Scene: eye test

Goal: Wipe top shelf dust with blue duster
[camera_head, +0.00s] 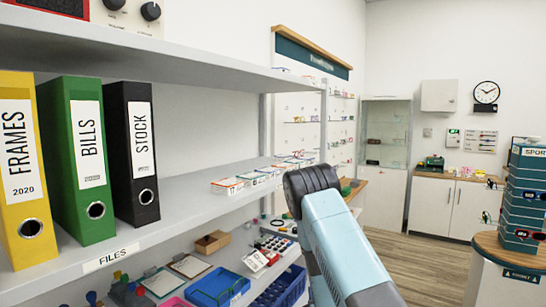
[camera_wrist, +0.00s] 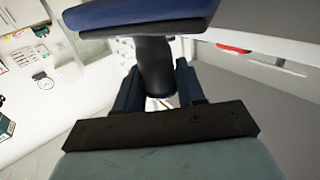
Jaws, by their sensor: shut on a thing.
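In the wrist view my gripper (camera_wrist: 158,82) is shut on the dark handle of the blue duster. The duster's blue head (camera_wrist: 140,14) spans the top of that view, beyond the fingers. In the head view only my pale blue arm shows at lower middle; my gripper and the duster are not visible there. The top shelf (camera_head: 190,62) is a grey board across the upper left of the head view, seen from below. Its upper surface is hidden, and I see no dust. I cannot tell whether the duster touches anything.
A white box with black knobs (camera_head: 128,14) and a red-fronted thing (camera_head: 60,6) stand on the top shelf. Yellow (camera_head: 20,165), green (camera_head: 82,160) and black (camera_head: 130,150) binders stand on the shelf below. Stacked dark boxes (camera_head: 522,195) stand at right. Floor (camera_head: 430,265) shows clear between.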

